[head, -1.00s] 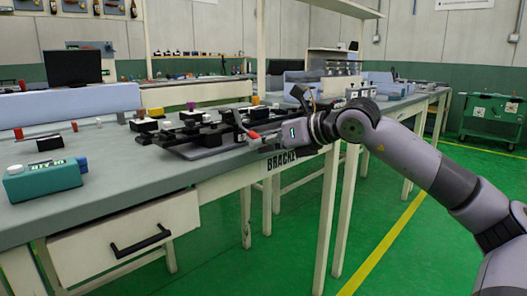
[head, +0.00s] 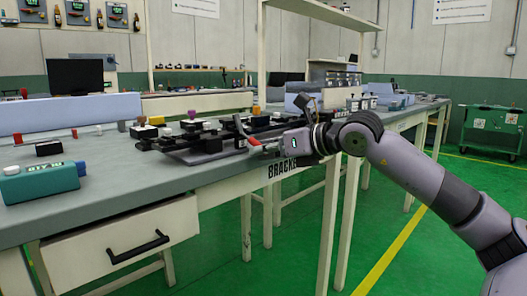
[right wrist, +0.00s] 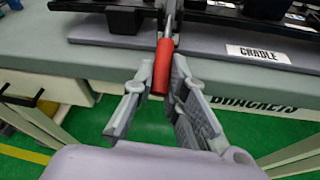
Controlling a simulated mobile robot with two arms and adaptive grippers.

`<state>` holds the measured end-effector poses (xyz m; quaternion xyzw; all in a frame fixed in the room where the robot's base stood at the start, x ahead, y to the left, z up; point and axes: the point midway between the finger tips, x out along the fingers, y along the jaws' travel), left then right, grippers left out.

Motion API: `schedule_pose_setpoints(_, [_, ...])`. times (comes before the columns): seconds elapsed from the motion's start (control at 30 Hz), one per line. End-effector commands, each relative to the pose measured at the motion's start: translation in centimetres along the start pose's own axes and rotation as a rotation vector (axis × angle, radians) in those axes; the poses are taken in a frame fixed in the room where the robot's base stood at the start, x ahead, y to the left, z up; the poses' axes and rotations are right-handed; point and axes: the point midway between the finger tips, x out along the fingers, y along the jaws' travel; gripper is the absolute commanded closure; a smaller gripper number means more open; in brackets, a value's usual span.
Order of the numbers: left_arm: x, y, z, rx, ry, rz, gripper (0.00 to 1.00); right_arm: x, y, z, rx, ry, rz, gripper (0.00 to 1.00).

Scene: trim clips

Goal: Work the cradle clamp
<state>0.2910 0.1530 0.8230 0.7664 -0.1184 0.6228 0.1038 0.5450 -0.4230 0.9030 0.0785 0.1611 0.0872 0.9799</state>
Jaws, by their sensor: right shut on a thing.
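The cradle clamp sits at the front edge of the bench, its black fixture (head: 215,138) on a grey base plate (head: 200,157) labelled CRADLE in the right wrist view (right wrist: 258,53). Its lever ends in a red handle (right wrist: 162,66), which points toward my right gripper (right wrist: 163,82). The two fingers are shut around the handle, one on each side. In the head view the red handle (head: 254,142) shows just left of the gripper (head: 268,146). The clamp's tip is hidden among the black parts. My left gripper is not in view.
A drawer (head: 120,238) with a black handle is below the bench top (head: 110,185). The bench's front middle is clear.

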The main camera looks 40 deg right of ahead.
Motion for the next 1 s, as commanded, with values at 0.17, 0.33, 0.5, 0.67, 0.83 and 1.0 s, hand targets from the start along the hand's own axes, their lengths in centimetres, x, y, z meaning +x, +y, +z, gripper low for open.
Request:
schedule_pose_setpoints(0.17, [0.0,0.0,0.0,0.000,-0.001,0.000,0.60,-0.1,0.0,0.2,-0.003,-0.005,0.000,0.81])
schedule_pose_setpoints(0.33, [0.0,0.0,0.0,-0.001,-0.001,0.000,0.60,0.0,0.0,0.1,-0.001,-0.002,0.000,0.70])
schedule_pose_setpoints(0.5, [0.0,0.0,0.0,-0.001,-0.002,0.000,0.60,0.0,0.0,0.0,-0.001,0.000,0.001,0.66])
schedule_pose_setpoints(0.67, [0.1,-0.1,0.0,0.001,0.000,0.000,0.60,0.0,0.0,0.0,0.000,0.000,0.001,0.66])
schedule_pose_setpoints(0.83, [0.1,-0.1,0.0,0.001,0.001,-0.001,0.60,-0.4,0.2,0.0,0.000,-0.002,0.005,0.66])
schedule_pose_setpoints(1.0, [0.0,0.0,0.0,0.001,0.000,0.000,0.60,-1.4,0.3,0.2,-0.002,-0.006,0.009,0.66])
